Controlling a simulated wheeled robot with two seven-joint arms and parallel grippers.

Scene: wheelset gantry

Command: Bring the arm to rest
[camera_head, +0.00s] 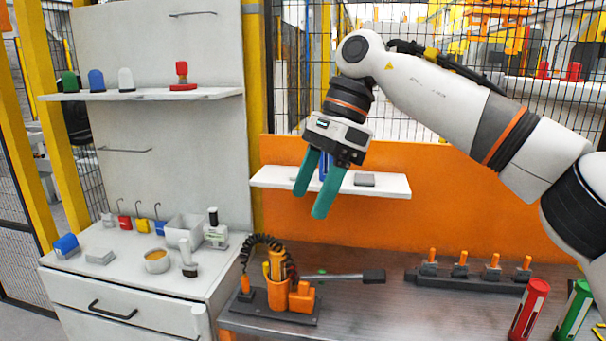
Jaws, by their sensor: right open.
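My right arm comes in from the right, with its elbow raised and its forearm reaching to the upper middle of the view. My right gripper (312,200) has two green fingers that point down and stand apart, with nothing held between them. It hangs in front of the small white shelf (385,186) on the orange panel, above the workbench. A blue item on that shelf is partly hidden behind the fingers. My left gripper is not in view.
Below the gripper, an orange tool holder (278,290) with a coiled cable stands on the workbench (370,315). A dark rack (470,279) with orange-topped pieces, a red cylinder (529,310) and a green cylinder (573,312) are at right. A grey cabinet (75,290) with small items stands left.

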